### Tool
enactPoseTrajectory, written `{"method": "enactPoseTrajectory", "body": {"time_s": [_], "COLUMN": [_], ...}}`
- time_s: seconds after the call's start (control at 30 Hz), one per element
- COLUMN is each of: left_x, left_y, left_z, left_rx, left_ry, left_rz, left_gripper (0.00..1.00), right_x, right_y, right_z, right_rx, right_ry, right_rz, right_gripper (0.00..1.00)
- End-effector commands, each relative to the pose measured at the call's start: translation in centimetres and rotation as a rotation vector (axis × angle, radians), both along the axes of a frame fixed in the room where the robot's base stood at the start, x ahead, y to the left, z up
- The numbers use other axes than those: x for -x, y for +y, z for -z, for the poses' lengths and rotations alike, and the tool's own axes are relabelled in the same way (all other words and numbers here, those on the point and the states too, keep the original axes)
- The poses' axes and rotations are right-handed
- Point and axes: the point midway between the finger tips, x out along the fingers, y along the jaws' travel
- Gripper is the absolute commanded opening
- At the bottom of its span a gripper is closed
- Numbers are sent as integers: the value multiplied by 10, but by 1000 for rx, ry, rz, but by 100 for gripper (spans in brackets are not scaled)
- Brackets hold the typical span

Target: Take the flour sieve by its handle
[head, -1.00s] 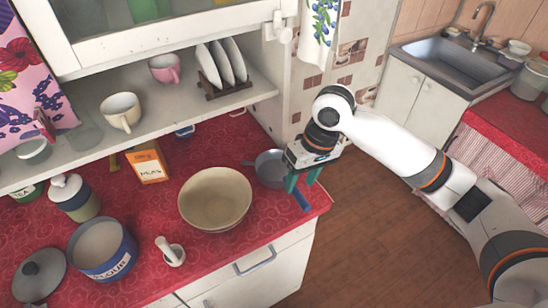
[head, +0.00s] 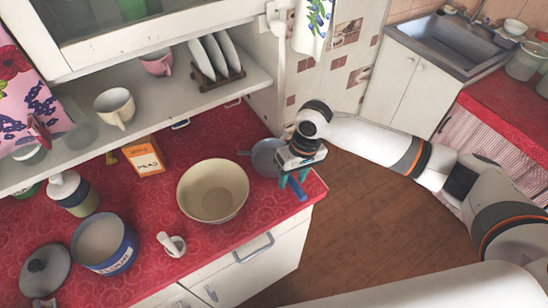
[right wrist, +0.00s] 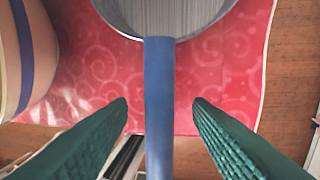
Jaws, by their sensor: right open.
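The flour sieve (head: 264,158) is a round grey-metal bowl with a blue handle, at the right end of the red counter. Its blue handle (right wrist: 159,105) points toward me in the right wrist view, and the grey bowl (right wrist: 165,14) is at the top. My right gripper (head: 292,186) is over the handle in the head view and partly hides the sieve. In the right wrist view its green fingers (right wrist: 160,108) are open, one on each side of the handle, with gaps on both sides. My left gripper is out of view.
A cream mixing bowl (head: 213,191) stands just left of the sieve. A shelf (head: 180,95) overhangs the counter's back. The counter's right edge is close by.

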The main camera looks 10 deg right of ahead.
Motion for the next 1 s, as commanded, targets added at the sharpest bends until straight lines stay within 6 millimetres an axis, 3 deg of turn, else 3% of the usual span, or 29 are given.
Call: {"method": "enactPoseTrajectory", "body": {"time_s": [0.13, 0.37, 0.47, 0.67, 1.0], "left_x": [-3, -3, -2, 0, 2], "left_y": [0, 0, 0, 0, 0], "left_z": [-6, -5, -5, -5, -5], "left_rx": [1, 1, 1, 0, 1], "left_ry": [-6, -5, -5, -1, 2], "left_rz": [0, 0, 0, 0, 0], "left_gripper": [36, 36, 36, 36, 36], "right_x": [1, 1, 1, 1, 0], "right_y": [3, 4, 4, 4, 4], "right_z": [15, 19, 18, 18, 17], "right_rx": [0, 0, -1, -1, -1], "right_ry": [0, -1, -2, -2, -3], "right_rz": [-1, -1, -1, -1, 0], "right_gripper": [46, 46, 34, 2, 0]}}
